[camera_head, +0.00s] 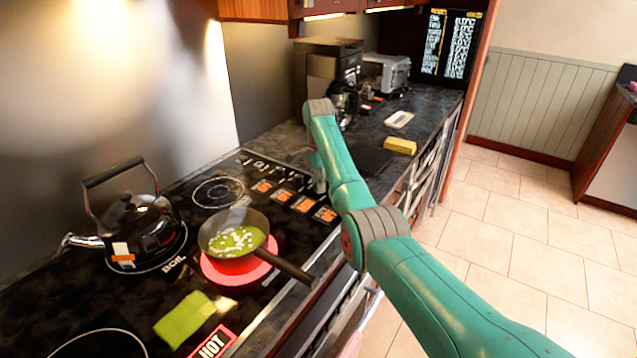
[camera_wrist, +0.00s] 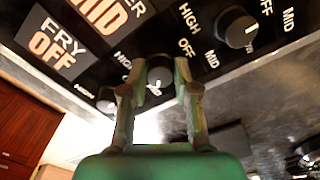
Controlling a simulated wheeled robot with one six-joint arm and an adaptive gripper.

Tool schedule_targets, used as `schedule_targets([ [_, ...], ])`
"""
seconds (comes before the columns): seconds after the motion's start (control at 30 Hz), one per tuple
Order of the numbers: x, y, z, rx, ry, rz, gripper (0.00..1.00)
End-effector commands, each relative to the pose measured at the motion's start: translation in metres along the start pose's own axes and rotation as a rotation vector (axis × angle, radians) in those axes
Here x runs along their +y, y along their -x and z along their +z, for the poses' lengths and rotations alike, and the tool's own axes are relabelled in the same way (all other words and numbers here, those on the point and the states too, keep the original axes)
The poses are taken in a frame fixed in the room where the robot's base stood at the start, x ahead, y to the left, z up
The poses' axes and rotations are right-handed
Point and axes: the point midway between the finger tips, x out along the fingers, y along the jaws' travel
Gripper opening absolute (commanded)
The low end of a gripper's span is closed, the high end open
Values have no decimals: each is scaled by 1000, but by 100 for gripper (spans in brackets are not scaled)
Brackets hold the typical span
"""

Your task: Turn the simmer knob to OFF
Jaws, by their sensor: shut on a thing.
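The simmer knob (camera_wrist: 159,76) is a dark round knob on the stove's control panel. In the wrist view it sits between the two fingers of my gripper (camera_wrist: 160,68), which is shut on it. A display above it reads MID, with only the last letters "ER" of its name visible. My fingers hide the sides of the knob and part of the print around it. In the head view my arm covers much of the knob area, and the orange displays (camera_head: 303,203) show beside it.
A second knob (camera_wrist: 237,28) stands to the right and another (camera_wrist: 107,100) to the left. The FRY display (camera_wrist: 52,45) reads OFF. A pan (camera_head: 228,240) with green food sits on a glowing red burner, its handle pointing toward the front edge. A kettle (camera_head: 130,225) stands at left.

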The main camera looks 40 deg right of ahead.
Motion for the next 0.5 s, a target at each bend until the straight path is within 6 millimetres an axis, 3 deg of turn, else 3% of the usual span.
schedule_targets([
  [0.5, 0, 0, 0, 0, 397, 1, 0],
])
